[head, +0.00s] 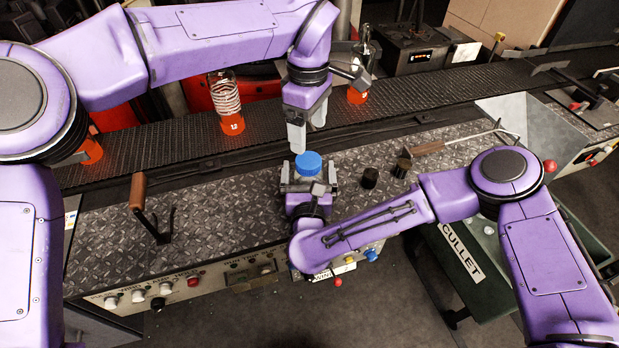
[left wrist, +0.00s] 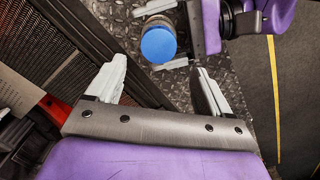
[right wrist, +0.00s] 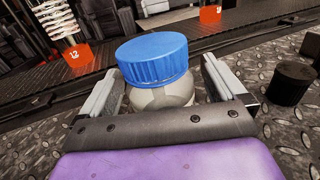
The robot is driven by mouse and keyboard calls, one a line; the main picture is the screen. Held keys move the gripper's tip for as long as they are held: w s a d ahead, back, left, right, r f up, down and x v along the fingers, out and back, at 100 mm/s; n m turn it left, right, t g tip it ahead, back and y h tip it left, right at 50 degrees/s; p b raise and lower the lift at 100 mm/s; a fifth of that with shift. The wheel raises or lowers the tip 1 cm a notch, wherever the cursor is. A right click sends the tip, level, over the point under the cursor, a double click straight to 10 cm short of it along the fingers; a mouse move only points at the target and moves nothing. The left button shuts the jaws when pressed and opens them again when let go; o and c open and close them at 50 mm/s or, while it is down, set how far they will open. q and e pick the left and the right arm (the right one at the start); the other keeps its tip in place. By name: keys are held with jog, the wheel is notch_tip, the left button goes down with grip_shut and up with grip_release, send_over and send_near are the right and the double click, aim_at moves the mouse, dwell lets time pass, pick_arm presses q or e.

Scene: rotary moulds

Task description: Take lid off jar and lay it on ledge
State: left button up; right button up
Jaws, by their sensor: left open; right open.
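The jar (right wrist: 160,97) is pale and round-shouldered and stands upright on the diamond-plate ledge (head: 235,205). Its ribbed blue lid (head: 308,162) sits on top; the lid also shows in the left wrist view (left wrist: 158,45) and the right wrist view (right wrist: 153,58). My right gripper (head: 308,187) is open, with a finger on each side of the jar below the lid; I cannot tell whether they touch it. My left gripper (head: 308,138) is open and empty, pointing down just above and behind the lid.
Orange-based glass (head: 231,122) stands on the conveyor behind. The ledge's left part is mostly clear.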

aim_at(308, 159)
jog(key=c, duration=0.4)
pick_arm(q)
jog(key=shift+w+f, duration=0.1)
jog(key=shift+w, duration=0.05)
pick_arm(e)
jog(key=shift+w+f, duration=0.1)
jog(key=c, duration=1)
grip_shut()
pick_arm(q)
jog(key=shift+w+a+r, duration=0.1)
jog(key=shift+a+r, duration=0.05)
jog(key=shift+r, duration=0.15)
jog(key=shift+m, duration=0.9)
jog(key=m, duration=0.4)
jog(key=shift+f, duration=0.2)
jog(key=m, duration=0.2)
jog(key=shift+f+m, duration=0.1)
jog(key=shift+m, duration=0.3)
jog(key=shift+f, duration=0.25)
notch_tip(308, 159, down, 8)
jog(key=shift+r, duration=0.25)
pick_arm(e)
jog(key=shift+f, duration=0.1)
